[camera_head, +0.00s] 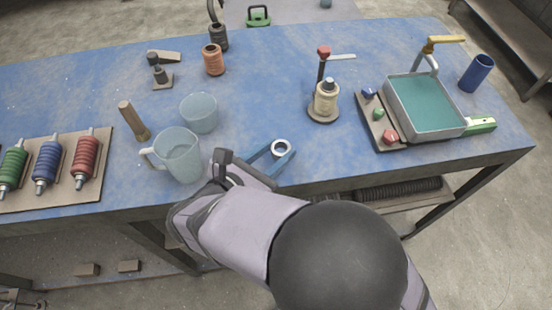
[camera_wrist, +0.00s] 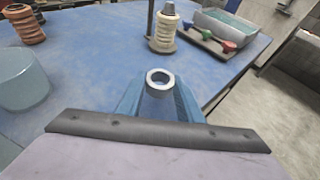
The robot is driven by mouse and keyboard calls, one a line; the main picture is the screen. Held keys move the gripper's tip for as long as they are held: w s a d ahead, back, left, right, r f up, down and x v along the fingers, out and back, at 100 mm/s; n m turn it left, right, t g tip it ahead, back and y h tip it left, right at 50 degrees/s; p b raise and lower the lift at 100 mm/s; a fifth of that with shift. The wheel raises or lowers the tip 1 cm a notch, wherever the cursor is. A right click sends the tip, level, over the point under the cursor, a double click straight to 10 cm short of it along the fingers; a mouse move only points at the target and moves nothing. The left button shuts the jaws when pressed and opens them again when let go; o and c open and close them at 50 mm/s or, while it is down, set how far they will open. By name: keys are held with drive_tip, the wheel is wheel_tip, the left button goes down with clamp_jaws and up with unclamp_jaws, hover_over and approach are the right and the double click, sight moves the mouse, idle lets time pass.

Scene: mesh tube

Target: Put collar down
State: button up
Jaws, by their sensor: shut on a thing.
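The collar (camera_head: 280,147) is a small pale metal ring with a dark hole. It is between the blue fingertips of my gripper (camera_head: 271,154), near the front edge of the blue table. In the wrist view the collar (camera_wrist: 159,79) sits at the tips of the two blue fingers (camera_wrist: 159,92), its opening facing up toward the camera. My gripper is shut on it. I cannot tell whether the collar touches the table or is just above it.
Left of my gripper stand a clear jug (camera_head: 178,155) and a clear cup (camera_head: 199,112). A cream spool on a stand (camera_head: 325,101) is behind to the right. A teal-filled tray (camera_head: 425,103) is at the right. The blue tabletop (camera_head: 262,95) beyond the collar is clear.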

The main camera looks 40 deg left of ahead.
drive_tip(key=shift+f, duration=1.85)
drive_tip(key=shift+f, duration=0.1)
drive_tip(key=o, duration=1.1)
drive_tip(key=shift+o, duration=0.2)
drive_tip(key=shift+b+v, duration=0.55)
drive_tip(key=shift+v, duration=3.3)
drive_tip(key=shift+w, duration=0.1)
